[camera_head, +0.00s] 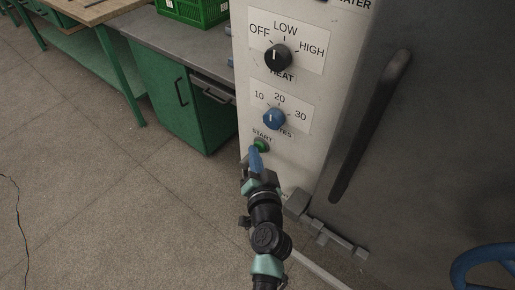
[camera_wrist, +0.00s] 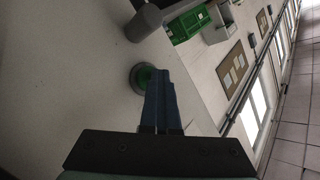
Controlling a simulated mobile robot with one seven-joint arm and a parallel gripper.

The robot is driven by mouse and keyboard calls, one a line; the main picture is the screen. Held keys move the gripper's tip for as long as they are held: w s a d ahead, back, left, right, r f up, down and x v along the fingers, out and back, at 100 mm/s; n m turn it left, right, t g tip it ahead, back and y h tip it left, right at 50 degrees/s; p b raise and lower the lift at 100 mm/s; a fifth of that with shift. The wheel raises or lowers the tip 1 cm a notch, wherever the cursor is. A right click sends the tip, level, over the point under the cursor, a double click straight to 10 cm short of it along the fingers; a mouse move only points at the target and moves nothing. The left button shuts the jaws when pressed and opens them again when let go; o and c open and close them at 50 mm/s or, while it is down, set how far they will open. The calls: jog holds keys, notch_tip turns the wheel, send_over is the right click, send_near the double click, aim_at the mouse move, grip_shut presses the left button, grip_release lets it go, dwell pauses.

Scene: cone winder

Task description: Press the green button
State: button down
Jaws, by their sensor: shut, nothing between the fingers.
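The green button (camera_head: 262,145) sits on the pale front panel under the word START, below the blue knob. In the wrist view the green button (camera_wrist: 147,77) shows in a round grey collar, just left of my fingertips. My gripper (camera_head: 254,152) has blue fingers that are closed together with nothing between them. Its tips are right at the button's lower left edge in the head view and hide part of it. In the wrist view my gripper (camera_wrist: 160,62) lies beside the button. I cannot tell whether the tips touch it.
A black HEAT knob (camera_head: 277,57) and a blue minutes knob (camera_head: 274,118) are above the button. A dark door with a long handle (camera_head: 370,125) is to the right. A green cabinet (camera_head: 180,95) and green crate (camera_head: 195,10) stand to the left. The floor at left is mostly clear.

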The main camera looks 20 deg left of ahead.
jog(key=shift+w+d+r+h, duration=0.2)
jog(key=shift+d+r+h, duration=0.1)
jog(key=shift+d, duration=0.25)
jog(key=s+a+p, duration=0.1)
jog(key=s+a, duration=0.1)
jog(key=s, duration=0.3)
jog(key=shift+s+a+f, duration=0.25)
jog(key=shift+s, duration=0.15)
dwell(0.5)
